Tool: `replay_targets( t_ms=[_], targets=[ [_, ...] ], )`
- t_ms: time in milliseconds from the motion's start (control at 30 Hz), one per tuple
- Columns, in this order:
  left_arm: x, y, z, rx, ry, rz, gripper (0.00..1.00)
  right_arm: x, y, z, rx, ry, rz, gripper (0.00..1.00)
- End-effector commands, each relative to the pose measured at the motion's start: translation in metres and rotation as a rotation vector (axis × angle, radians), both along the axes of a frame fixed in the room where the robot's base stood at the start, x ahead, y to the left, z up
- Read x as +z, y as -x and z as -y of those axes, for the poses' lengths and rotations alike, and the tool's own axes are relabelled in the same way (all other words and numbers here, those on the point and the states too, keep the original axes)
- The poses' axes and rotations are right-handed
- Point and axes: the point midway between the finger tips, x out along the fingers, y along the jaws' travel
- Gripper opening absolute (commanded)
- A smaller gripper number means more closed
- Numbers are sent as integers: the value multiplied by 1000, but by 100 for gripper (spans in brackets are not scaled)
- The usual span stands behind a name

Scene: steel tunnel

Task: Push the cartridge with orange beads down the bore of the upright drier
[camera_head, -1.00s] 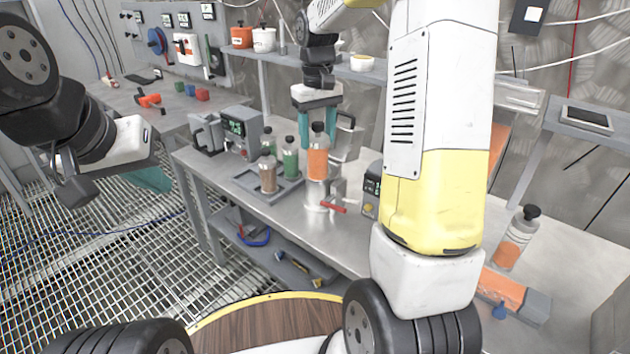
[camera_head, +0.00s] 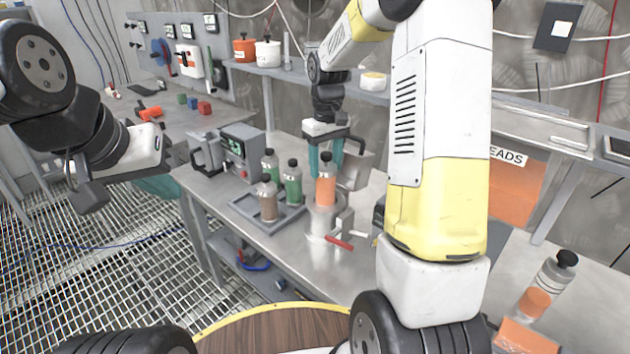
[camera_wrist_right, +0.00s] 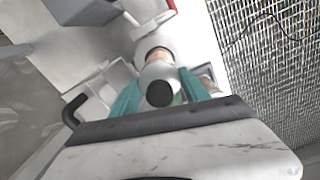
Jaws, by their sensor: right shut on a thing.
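The cartridge with orange beads (camera_head: 325,190) stands upright at the top of the steel upright drier (camera_head: 321,222). Its bead-filled body shows above the drier's rim; its lower end is hidden. My right gripper (camera_head: 325,160) comes from above, with its teal fingers shut on the cartridge's upper part. In the right wrist view the cartridge's black cap (camera_wrist_right: 160,94) lies between the teal fingers (camera_wrist_right: 160,97). My left gripper (camera_head: 152,186) hangs far left, away from the drier, its teal fingers mostly hidden behind the hand.
A tray (camera_head: 245,212) left of the drier holds cartridges with green (camera_head: 292,187) and brown (camera_head: 267,206) beads. A red-handled lever (camera_head: 338,243) sticks out at the drier's front. A grey device with a display (camera_head: 241,150) stands behind the tray. An orange-bead bottle (camera_head: 546,287) stands far right.

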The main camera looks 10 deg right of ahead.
Motion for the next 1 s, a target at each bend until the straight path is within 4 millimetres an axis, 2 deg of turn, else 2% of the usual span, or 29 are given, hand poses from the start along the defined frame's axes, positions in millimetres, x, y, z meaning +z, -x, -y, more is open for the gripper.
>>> replay_targets(
  t_ms=[100, 333, 600, 1000],
  targets=[
    [0, 0, 0, 0, 0, 0, 0, -23, 0, 0, 0, 1, -2, 0],
    [0, 0, 0, 0, 0, 0, 0, -43, 0, 0, -2, 0, -1, 0],
    [0, 0, 0, 0, 0, 0, 0, -79, 0, 0, -1, 0, 0, 0],
    [0, 0, 0, 0, 0, 0, 0, -84, 0, 0, -1, 1, 1, 0]
  ],
)
